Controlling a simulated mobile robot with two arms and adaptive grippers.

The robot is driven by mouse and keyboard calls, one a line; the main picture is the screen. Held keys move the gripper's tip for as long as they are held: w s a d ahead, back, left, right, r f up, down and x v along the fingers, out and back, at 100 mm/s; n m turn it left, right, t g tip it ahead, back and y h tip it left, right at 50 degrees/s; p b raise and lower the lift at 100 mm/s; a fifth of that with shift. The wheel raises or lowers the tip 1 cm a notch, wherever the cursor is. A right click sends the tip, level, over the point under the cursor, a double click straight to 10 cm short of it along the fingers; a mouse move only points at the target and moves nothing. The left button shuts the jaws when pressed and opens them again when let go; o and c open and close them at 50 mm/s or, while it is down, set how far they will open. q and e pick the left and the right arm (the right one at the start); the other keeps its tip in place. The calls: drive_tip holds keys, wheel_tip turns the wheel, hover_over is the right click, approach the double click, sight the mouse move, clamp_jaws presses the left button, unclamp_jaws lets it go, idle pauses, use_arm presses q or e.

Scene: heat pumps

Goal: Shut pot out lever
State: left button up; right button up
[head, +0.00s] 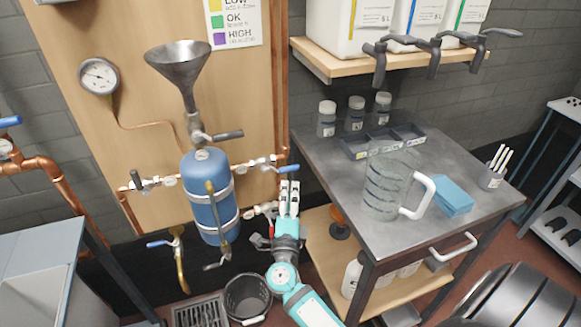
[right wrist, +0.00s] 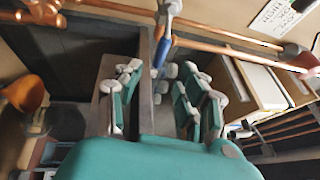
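A blue pot (head: 207,190) with metal bands is mounted on the wooden board, below a grey funnel (head: 178,66). A blue lever (head: 288,168) sits on the copper pipe to the right of the pot, pointing right, roughly along the pipe. My right gripper (head: 289,187) is just below this lever. In the right wrist view its fingers (right wrist: 160,95) are apart, with the blue lever (right wrist: 162,50) showing in line with the gap. I cannot tell whether they touch it. My left gripper is not in view.
Another blue lever (head: 158,243) and a dark lever (head: 140,182) are to the pot's left. A dark-handled lever (head: 220,137) is above it. The metal cart (head: 465,225), bearing a glass jug (head: 388,187), stands close to the right. A bucket (head: 247,298) is on the floor below.

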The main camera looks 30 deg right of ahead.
sight(290, 167)
drive_tip(key=x, duration=0.8)
drive_tip(key=shift+w+d, duration=0.25)
drive_tip(key=shift+w, duration=0.05)
drive_tip(key=shift+r, duration=0.1)
clamp_jaws()
